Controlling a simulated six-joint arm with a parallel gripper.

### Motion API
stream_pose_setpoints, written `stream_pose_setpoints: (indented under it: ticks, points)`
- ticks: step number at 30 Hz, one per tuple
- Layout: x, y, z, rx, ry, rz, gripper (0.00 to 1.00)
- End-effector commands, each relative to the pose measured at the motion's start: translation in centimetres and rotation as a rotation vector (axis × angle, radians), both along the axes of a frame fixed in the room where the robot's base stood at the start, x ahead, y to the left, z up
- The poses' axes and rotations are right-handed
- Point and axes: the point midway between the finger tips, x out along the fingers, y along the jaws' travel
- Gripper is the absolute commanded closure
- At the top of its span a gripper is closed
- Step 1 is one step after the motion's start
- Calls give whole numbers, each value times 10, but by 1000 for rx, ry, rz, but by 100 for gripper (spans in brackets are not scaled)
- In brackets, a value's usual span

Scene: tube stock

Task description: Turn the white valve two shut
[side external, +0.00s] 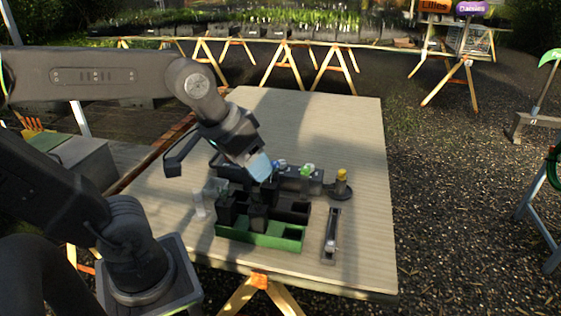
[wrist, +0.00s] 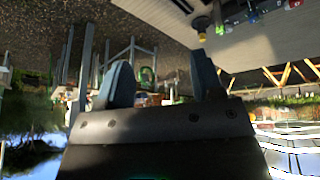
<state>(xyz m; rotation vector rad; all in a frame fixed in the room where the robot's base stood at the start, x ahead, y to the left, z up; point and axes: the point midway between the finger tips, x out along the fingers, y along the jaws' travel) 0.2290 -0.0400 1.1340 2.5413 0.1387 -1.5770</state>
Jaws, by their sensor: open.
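A dark block (side external: 290,182) with a row of small coloured valves stands on the table, partly hidden behind my gripper. A green valve (side external: 307,169) and a blue-and-pale knob (side external: 280,164) show on it. I cannot tell for certain which valve is white valve two. My gripper (side external: 262,174) is in front of the block's left part in the side view. In the wrist view its fingers (wrist: 162,72) are apart, with nothing between them.
A green tray (side external: 260,240) with dark blocks stands at the front. A yellow-topped post (side external: 341,182) is right of the valve block, and a grey slide-like fixture (side external: 330,236) is beside the tray. Clear pieces (side external: 199,204) stand at left. The table's far part is clear.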

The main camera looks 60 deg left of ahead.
Motion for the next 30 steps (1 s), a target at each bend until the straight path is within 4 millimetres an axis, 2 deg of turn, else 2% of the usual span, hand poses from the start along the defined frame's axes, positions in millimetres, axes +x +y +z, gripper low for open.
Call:
stream_pose_setpoints:
  ticks: [5, 9, 14, 18, 21, 24, 27, 30]
  points:
    - [66, 36, 12, -178, 77, 373, 39]
    - [119, 79, 10, -329, 125, 692, 39]
    - [172, 142, -9, -496, 178, 1059, 39]
    - [206, 208, -39, -645, 219, 1384, 39]
    - [222, 258, -68, -751, 248, 1614, 39]
    - [229, 305, -99, -850, 273, 1826, 39]
    - [230, 342, -126, -929, 294, 1995, 39]
    - [228, 366, -146, -985, 307, 2110, 39]
